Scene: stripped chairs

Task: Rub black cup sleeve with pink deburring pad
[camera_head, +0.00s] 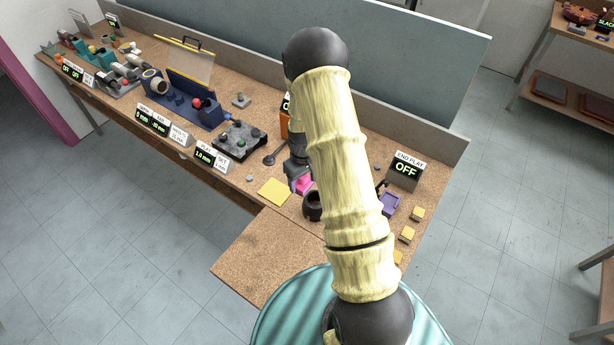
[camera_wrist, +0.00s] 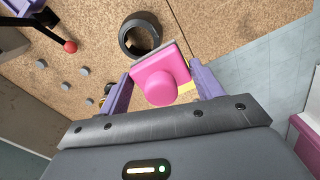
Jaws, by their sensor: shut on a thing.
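The pink deburring pad (camera_wrist: 160,72) is a square block with a round knob and a grey underside. My gripper (camera_wrist: 160,90) is shut on it, one purple finger on each side. In the head view the pad (camera_head: 304,185) shows as a small pink patch beside my arm, above the workbench. The black cup sleeve (camera_wrist: 140,35) is a dark ring on the cork top, just beyond the pad in the wrist view. In the head view the sleeve (camera_head: 312,207) stands just in front of the pad, partly hidden by my arm. Whether pad and sleeve touch, I cannot tell.
A yellow sheet (camera_head: 274,192) lies left of the sleeve. An END PLAY sign (camera_head: 405,170) reading OFF, a purple part (camera_head: 389,204) and small yellow blocks (camera_head: 407,234) stand to the right. A black fixture (camera_head: 239,139) is further left. The bench's front extension (camera_head: 262,258) is bare.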

